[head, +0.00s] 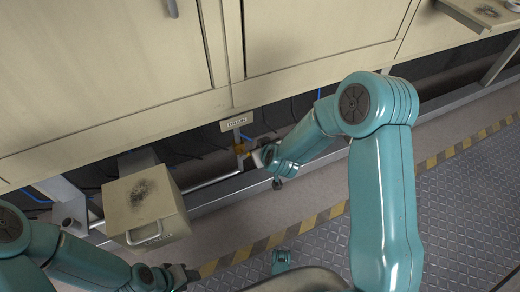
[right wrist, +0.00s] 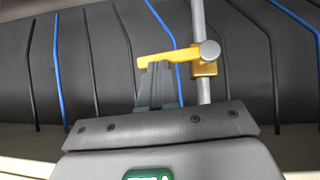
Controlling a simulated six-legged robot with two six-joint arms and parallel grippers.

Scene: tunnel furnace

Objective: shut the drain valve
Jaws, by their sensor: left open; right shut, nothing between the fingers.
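The drain valve (head: 239,149) is a small yellow fitting on a grey pipe under the furnace's cream panels. In the right wrist view its yellow lever (right wrist: 168,57) sticks out to the left of the valve body (right wrist: 205,68), roughly crosswise to the pipe (right wrist: 199,20). My right gripper (head: 259,157) is close beside the valve. In the right wrist view its fingers (right wrist: 157,68) are shut and empty, with the tips at the lever's outer part; I cannot tell whether they touch it. My left gripper (head: 182,275) is open, low at the left, away from the valve.
A cream box (head: 145,207) with a soot mark and handle stands out left of the valve. A label plate (head: 236,122) is above the valve. Blue and black cables (right wrist: 51,75) run behind the pipe. A striped floor edge (head: 265,243) borders the tread-plate floor.

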